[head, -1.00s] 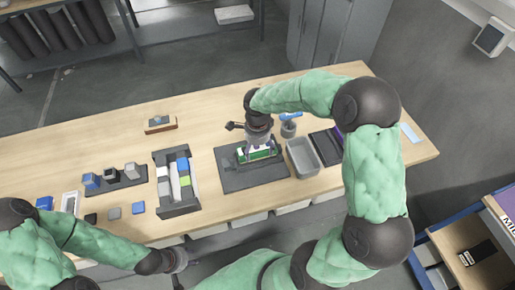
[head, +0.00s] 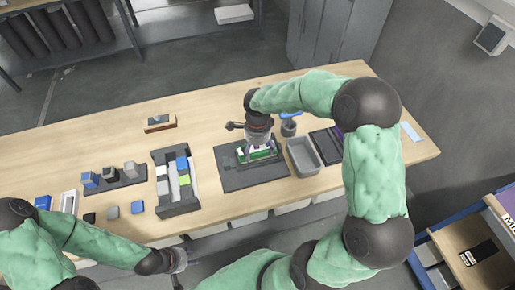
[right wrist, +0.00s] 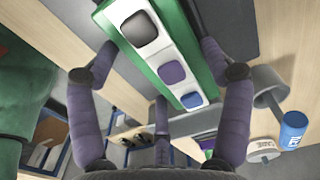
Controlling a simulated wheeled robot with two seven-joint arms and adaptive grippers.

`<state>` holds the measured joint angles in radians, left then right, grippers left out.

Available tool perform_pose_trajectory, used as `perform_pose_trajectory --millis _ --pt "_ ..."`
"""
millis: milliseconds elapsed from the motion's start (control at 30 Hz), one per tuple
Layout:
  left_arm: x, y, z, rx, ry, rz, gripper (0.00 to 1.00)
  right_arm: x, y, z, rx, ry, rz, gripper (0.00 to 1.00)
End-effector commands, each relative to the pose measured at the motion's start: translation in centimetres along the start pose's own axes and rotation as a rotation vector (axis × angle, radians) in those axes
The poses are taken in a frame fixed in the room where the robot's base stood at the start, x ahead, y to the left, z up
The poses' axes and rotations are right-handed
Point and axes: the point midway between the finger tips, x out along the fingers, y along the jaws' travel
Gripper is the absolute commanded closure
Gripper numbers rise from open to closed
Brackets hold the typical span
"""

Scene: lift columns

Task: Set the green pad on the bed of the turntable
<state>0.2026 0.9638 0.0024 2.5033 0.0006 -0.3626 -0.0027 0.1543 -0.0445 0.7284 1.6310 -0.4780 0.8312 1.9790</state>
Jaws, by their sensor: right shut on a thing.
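The green pad (head: 262,155) is in my right gripper (head: 258,151), over the dark grey flat plate (head: 240,183) on the bench. In the right wrist view the green pad (right wrist: 186,53) carries a white strip with a black, a purple and a blue square button. The fingers of my right gripper (right wrist: 160,62) stand on both sides of it. The turntable's bed is not clearly told apart; the gripper hides the middle of the plate. I cannot tell whether the pad touches it. My left gripper (head: 181,260) is low, before the bench's front edge, far from the pad; its fingers are too small to read.
A grey open bin (head: 303,157) stands right of the plate, with a grey round thing (head: 288,128) behind it. A dark rack with coloured blocks (head: 176,184) stands to the left. Small blocks (head: 112,212) lie further left.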

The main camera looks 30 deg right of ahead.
Motion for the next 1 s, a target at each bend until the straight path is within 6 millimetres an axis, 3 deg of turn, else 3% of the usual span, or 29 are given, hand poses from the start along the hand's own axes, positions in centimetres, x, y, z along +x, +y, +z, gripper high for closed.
perform_pose_trajectory --millis 1000 --pt "0.73 -0.26 -0.03 0.000 0.000 0.000 0.60 0.60 -0.06 -0.01 0.000 0.000 -0.002 0.70"
